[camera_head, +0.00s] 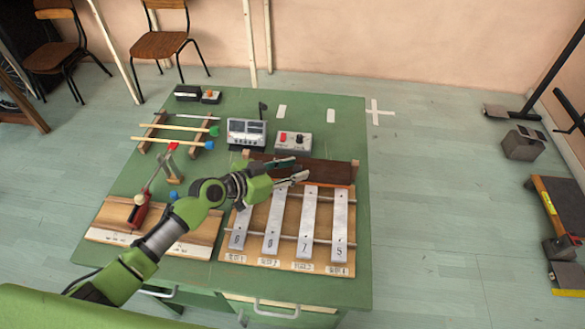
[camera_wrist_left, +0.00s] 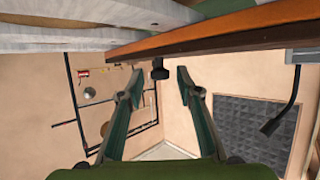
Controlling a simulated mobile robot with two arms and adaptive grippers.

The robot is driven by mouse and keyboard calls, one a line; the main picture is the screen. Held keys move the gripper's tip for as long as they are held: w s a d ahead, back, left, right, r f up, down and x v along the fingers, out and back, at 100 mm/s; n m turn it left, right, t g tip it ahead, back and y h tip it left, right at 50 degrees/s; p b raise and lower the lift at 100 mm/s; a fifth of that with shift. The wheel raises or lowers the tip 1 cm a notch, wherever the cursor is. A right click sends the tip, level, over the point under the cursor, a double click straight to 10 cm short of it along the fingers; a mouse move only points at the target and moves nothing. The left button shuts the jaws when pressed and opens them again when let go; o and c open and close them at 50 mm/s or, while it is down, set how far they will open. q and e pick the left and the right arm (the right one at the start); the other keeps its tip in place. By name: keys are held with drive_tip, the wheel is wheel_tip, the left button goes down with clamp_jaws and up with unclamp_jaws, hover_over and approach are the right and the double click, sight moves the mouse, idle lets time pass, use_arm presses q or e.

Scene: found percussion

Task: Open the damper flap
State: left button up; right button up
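The damper flap appears to be the dark brown board (camera_head: 326,173) lying along the back of the metal-bar instrument (camera_head: 290,228) in the head view. My left gripper (camera_head: 303,169) is over the back edge of the bars, in front of part of the board. Its two fingers are apart and nothing shows between them. In the left wrist view the open fingers (camera_wrist_left: 159,80) point toward a small black knob (camera_wrist_left: 160,70) below a brown wooden edge (camera_wrist_left: 220,38). Whether the fingers touch anything is unclear. My right gripper is not in view.
A mallet rack (camera_head: 176,128) is at the left, near a wooden block with a red-handled tool (camera_head: 140,209).

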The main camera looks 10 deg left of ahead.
sight(293, 171)
use_arm(q)
clamp_jaws()
drive_tip(key=shift+w+r+g+p, duration=0.15)
drive_tip(key=shift+r+g+p, duration=0.2)
drive_tip(key=shift+p, duration=0.25)
drive_tip(key=shift+w+r+n+g+y+p, duration=0.3)
drive_tip(key=shift+w+r+n+g+p, duration=0.25)
drive_tip(key=shift+p, duration=0.45)
drive_tip(key=shift+w+r+n+g+p, duration=0.3)
drive_tip(key=shift+w+r+n+g, duration=0.2)
drive_tip(key=shift+g, duration=0.4)
drive_tip(key=shift+w+r+n+g+y, duration=0.3)
drive_tip(key=shift+w+n+g, duration=0.25)
drive_tip(key=shift+g, duration=0.35)
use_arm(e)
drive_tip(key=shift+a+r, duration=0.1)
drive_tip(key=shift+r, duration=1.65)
use_arm(q)
drive_tip(key=shift+w, duration=0.1)
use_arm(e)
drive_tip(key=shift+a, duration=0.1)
